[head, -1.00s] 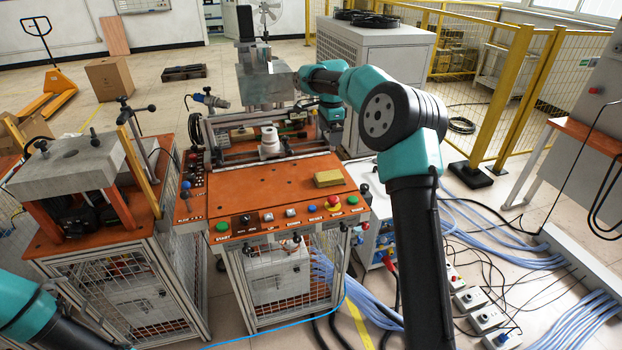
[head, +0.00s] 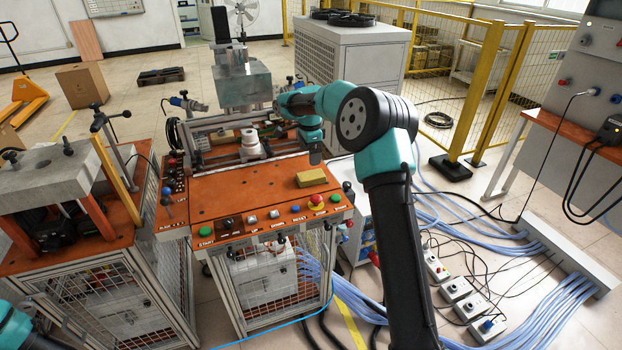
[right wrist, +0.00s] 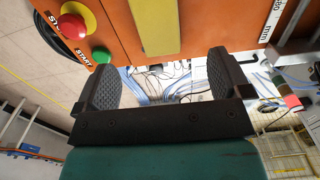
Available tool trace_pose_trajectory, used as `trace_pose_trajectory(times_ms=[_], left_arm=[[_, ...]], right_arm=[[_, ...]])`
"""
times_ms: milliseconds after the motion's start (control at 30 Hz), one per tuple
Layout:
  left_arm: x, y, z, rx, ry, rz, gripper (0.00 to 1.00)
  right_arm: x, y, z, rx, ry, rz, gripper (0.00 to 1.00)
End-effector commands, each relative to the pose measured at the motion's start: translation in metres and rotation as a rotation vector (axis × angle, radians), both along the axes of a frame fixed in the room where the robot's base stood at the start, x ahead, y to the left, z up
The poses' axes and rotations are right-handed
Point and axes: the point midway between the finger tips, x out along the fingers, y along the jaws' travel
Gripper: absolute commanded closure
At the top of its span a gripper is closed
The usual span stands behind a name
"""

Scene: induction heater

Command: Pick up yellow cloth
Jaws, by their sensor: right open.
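The yellow cloth (head: 312,177) is a folded, block-like piece lying flat on the right part of the orange table top (head: 240,195), behind the button row. It also shows in the right wrist view (right wrist: 159,25) at the top centre. My right gripper (head: 315,152) is just behind and above the cloth in the head view. In the right wrist view my right gripper (right wrist: 161,66) has its two fingers wide apart, with nothing between them, and the cloth lies ahead of the gap. My left gripper is out of view; only a bit of my left arm shows at the lower left.
Buttons line the table's front edge, with a red emergency stop (head: 316,201) and a green button (head: 335,198) near the cloth. A white cylindrical part (head: 250,143) stands behind the table top. A metal press block (head: 242,84) rises above it. The table's middle is clear.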

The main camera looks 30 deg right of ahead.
Motion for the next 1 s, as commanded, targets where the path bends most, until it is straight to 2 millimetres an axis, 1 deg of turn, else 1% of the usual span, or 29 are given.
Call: trace_pose_trajectory(times_ms=[33, 200, 333, 633, 733, 867, 1000], left_arm=[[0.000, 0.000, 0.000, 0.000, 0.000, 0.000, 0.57], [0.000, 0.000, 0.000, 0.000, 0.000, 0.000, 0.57], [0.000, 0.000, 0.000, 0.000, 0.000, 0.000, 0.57], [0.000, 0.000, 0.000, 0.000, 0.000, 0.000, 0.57], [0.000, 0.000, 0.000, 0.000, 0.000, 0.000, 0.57], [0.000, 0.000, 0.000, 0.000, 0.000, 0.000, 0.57], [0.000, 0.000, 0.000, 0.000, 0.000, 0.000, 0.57]], right_arm=[[0.000, 0.000, -0.010, 0.001, 0.003, 0.000, 0.04], [0.000, 0.000, -0.034, 0.000, 0.001, -0.002, 0.04], [0.000, 0.000, -0.042, 0.001, 0.001, -0.001, 0.04], [0.000, 0.000, -0.042, 0.001, 0.000, -0.001, 0.04], [-0.001, 0.000, -0.046, 0.001, 0.001, -0.001, 0.04], [-0.003, -0.001, -0.060, 0.001, 0.003, 0.000, 0.04], [-0.005, -0.002, -0.080, 0.000, 0.002, 0.000, 0.04]])
